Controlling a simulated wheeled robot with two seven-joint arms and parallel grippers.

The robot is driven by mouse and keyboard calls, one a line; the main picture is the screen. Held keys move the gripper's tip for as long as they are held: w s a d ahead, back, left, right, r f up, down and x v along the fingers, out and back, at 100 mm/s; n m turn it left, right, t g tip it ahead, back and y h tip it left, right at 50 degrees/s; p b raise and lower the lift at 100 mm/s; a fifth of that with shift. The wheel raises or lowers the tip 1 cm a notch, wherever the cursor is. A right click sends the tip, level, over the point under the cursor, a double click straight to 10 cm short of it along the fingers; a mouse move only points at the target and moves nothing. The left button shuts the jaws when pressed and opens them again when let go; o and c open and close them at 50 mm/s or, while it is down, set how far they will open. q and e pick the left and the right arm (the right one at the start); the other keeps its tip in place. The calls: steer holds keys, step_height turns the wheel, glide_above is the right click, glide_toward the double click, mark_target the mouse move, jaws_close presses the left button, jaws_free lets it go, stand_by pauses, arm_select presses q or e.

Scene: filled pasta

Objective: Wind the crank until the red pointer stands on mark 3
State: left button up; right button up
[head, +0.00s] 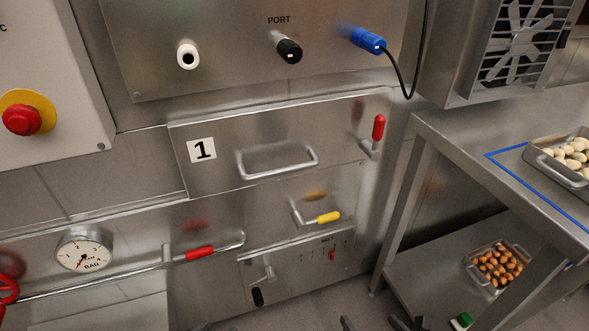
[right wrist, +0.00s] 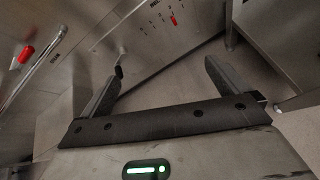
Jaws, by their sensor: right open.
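The crank (head: 264,273) is a small metal arm with a black knob (head: 258,297), on the low steel panel below the yellow-handled lever. The red pointer (head: 332,255) stands toward the right part of a row of small marks on the same panel. In the right wrist view the crank (right wrist: 122,56) is beyond the left finger, and the red pointer (right wrist: 173,20) is near the top. My right gripper (right wrist: 160,75) is open and empty, apart from the crank. In the head view only its fingertips (head: 372,323) show at the bottom edge.
A yellow-handled lever (head: 325,217), a red-handled pipe lever (head: 200,253) and a drawer handle (head: 278,163) stick out around the panel. A steel table (head: 468,150) with a lower shelf (head: 425,275) stands on the right. Floor in front of the panel looks free.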

arm_select(q)
steer(key=r+p, duration=0.1)
steer(key=p, duration=0.1)
steer(key=r+p, duration=0.1)
steer(key=p, duration=0.1)
steer(key=r+p, duration=0.1)
steer(key=p, duration=0.2)
steer(key=shift+a+g, duration=0.3)
steer(key=shift+g, duration=0.1)
arm_select(e)
steer(key=s+a+r+m, duration=0.1)
steer(key=s+r+m, duration=0.3)
steer(key=r+m, duration=0.5)
steer(key=s+a+r+m, duration=0.2)
steer(key=r+m, duration=0.6)
steer(key=m, duration=1.6)
steer(key=shift+s+r+g, duration=0.4)
steer(key=shift+s, duration=0.65)
